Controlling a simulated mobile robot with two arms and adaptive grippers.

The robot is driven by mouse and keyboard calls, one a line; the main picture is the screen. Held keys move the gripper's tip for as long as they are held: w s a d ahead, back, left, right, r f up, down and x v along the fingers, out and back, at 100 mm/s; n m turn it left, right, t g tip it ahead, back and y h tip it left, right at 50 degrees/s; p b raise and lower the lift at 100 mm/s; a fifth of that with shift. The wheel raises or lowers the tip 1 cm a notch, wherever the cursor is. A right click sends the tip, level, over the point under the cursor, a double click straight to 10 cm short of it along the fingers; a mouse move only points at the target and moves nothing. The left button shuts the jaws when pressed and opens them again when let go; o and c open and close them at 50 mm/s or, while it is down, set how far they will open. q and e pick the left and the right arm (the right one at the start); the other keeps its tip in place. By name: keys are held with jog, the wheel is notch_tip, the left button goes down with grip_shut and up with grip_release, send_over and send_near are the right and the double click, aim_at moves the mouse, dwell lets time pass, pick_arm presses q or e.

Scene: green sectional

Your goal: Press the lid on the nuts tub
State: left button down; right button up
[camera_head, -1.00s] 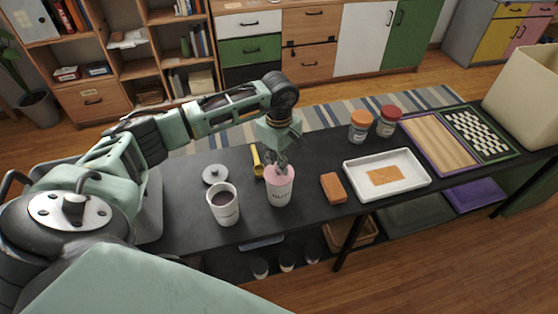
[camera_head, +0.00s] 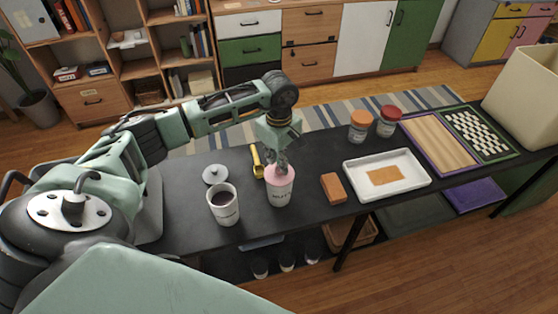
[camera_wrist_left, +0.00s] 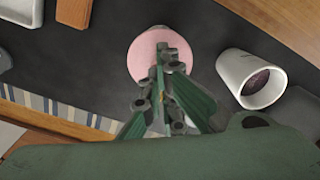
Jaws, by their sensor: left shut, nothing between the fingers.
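The nuts tub (camera_head: 280,191) is a white cup with dark lettering on the black table. Its pink lid (camera_head: 279,173) lies on top of it; I cannot tell whether it is fully seated. In the left wrist view the lid (camera_wrist_left: 143,56) is a pink disc partly hidden behind the fingers. My left gripper (camera_head: 281,163) is shut and empty, pointing down with its fingertips at the lid, apparently touching it. The left gripper (camera_wrist_left: 162,60) also shows over the lid in the left wrist view. My right gripper is not in view.
A white cup with dark contents (camera_head: 223,204) stands left of the tub, with a grey lid (camera_head: 215,174) behind it. An orange block (camera_head: 333,187) and white tray (camera_head: 352,184) lie to the right, with two jars (camera_head: 359,127) behind.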

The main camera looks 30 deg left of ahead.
pick_arm(q)
jog(key=shift+r+p, duration=1.5)
jog(key=shift+r, duration=1.75)
